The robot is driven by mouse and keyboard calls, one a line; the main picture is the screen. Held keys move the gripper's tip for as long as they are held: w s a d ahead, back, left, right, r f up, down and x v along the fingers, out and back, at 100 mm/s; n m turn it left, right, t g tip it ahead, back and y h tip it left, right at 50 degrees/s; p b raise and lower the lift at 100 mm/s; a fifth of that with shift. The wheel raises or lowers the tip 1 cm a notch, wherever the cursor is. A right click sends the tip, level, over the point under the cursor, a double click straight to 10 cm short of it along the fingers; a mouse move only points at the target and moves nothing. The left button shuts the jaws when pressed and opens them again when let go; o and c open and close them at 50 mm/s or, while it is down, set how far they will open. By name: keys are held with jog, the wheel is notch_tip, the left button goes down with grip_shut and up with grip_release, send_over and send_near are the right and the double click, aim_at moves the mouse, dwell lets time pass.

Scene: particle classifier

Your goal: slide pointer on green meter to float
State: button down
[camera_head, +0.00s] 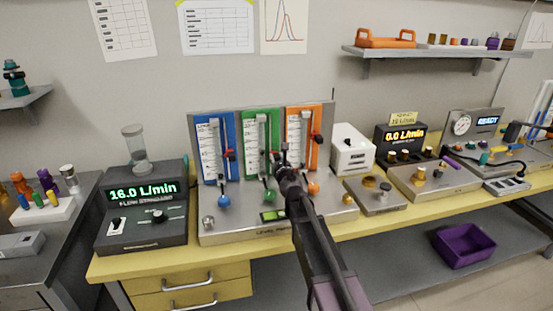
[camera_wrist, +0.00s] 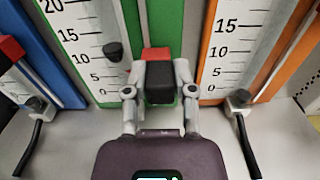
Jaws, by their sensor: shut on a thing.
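The green meter (camera_head: 262,118) stands between a blue and an orange meter on the panel. In the wrist view the green meter (camera_wrist: 136,22) shows a white scale with a dark float (camera_wrist: 113,51) in its tube, roughly between the 10 and 15 marks. The red and black pointer (camera_wrist: 158,54) is at the right edge of the scale. My gripper (camera_wrist: 160,80) is shut on the pointer, with a finger on each side. In the head view my gripper (camera_head: 284,160) is in front of the green meter's right edge and partly hides the pointer.
The blue meter (camera_head: 203,132) and orange meter (camera_head: 316,117) are close on either side, each with its own pointer and knob. A green knob (camera_head: 269,196) sits below. A flow standard (camera_head: 141,231) reading 16.0 L/min stands to the left. A white box (camera_head: 351,150) stands right.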

jog(key=shift+r+p, duration=0.65)
jog(key=shift+r, duration=0.45)
jog(key=shift+c, duration=2.2)
grip_release()
jog(key=shift+w+f, duration=0.1)
jog(key=shift+f, duration=0.05)
jog(key=v, duration=1.2)
